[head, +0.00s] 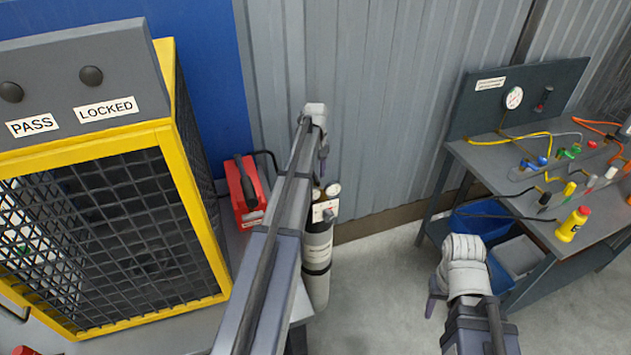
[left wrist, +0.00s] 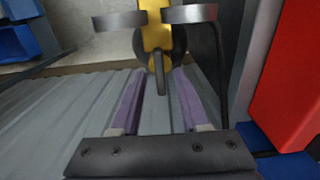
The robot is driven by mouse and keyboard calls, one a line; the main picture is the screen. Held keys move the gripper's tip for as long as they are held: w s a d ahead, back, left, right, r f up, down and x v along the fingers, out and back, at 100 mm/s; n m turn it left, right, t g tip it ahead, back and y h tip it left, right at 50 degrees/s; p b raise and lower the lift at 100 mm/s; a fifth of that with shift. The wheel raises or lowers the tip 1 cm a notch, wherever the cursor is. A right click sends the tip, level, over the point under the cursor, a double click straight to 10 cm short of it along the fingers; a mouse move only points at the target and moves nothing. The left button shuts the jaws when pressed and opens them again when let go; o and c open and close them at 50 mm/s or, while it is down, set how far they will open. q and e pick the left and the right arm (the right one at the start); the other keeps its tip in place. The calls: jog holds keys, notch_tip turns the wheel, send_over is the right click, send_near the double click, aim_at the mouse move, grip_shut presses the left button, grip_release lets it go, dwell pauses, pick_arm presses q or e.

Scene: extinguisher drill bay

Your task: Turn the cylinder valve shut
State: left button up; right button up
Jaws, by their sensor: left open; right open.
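The grey gas cylinder (head: 317,250) stands upright against the corrugated wall, partly hidden behind my left arm in the head view. Its valve and gauges (head: 328,190) are at its top. In the left wrist view, the brass-yellow valve body (left wrist: 157,30) carries a dark round part with a thin grey stem or lever (left wrist: 160,78). My left gripper (head: 322,160) is open just above the valve. The stem shows between its purple fingers (left wrist: 160,72); contact cannot be told. My right gripper (head: 432,295) is open and empty over the floor; one finger is hidden.
A red case (head: 245,190) stands left of the cylinder, also at the right in the left wrist view (left wrist: 290,75). A yellow mesh cage (head: 180,190) is further left. A workbench (head: 490,155) with fittings stands right, blue bins (head: 480,222) below. Floor between is clear.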

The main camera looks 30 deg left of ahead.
pick_arm(q)
jog(key=shift+f, duration=0.4)
grip_shut()
dwell(0.4)
